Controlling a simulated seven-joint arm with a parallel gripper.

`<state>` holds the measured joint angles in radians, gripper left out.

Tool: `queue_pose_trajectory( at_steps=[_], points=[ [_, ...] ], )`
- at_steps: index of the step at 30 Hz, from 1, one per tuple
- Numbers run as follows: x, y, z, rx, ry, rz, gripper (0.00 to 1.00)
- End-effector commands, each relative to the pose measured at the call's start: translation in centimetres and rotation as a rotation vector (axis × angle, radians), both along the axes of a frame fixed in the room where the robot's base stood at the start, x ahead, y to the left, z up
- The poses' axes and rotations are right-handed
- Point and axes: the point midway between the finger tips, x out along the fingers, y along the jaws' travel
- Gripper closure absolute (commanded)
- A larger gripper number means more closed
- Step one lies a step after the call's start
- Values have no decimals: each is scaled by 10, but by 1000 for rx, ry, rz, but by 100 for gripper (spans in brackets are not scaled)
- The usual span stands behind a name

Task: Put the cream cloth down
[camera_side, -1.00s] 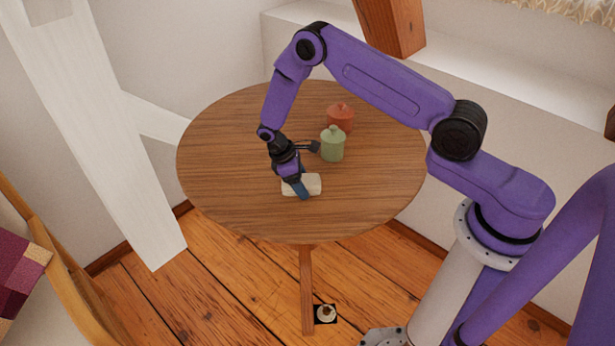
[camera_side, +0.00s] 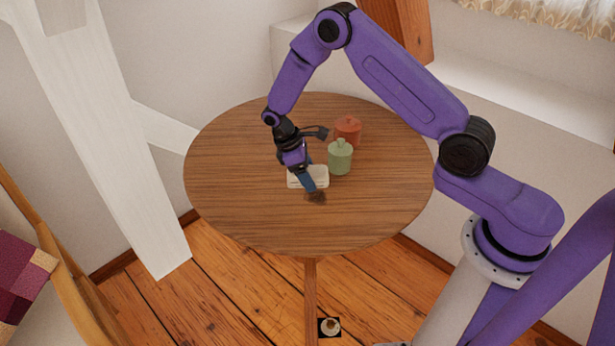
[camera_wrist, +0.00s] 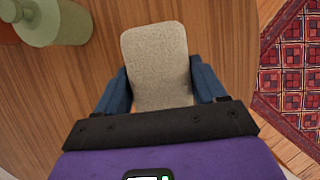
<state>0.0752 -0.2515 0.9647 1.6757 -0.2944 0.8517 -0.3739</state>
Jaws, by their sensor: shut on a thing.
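The cream cloth (camera_side: 321,174) is a small folded rectangular pad. My gripper (camera_side: 311,187) is shut on it, pointing down over the front middle of the round wooden table (camera_side: 230,190). A dark shadow on the wood just below suggests that the cloth is held a little above the tabletop. In the wrist view the cloth (camera_wrist: 156,50) sits between the two blue fingers of my gripper (camera_wrist: 160,88), with one end reaching away past them. Its near end is hidden by the gripper body.
A green lidded jar (camera_side: 340,158) stands close right of the cloth, with a terracotta jar (camera_side: 348,130) behind it. The green jar also shows in the wrist view (camera_wrist: 62,22). The table's left and front are clear. A patterned red rug (camera_wrist: 292,70) lies beyond the table edge.

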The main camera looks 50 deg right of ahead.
Motion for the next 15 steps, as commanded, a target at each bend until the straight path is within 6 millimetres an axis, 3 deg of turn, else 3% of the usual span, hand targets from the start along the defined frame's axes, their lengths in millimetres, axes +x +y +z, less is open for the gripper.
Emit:
queue_pose_trajectory(
  at_steps=[15],
  points=[
    [0,1,1,-1,-4,38,58]
  ],
)
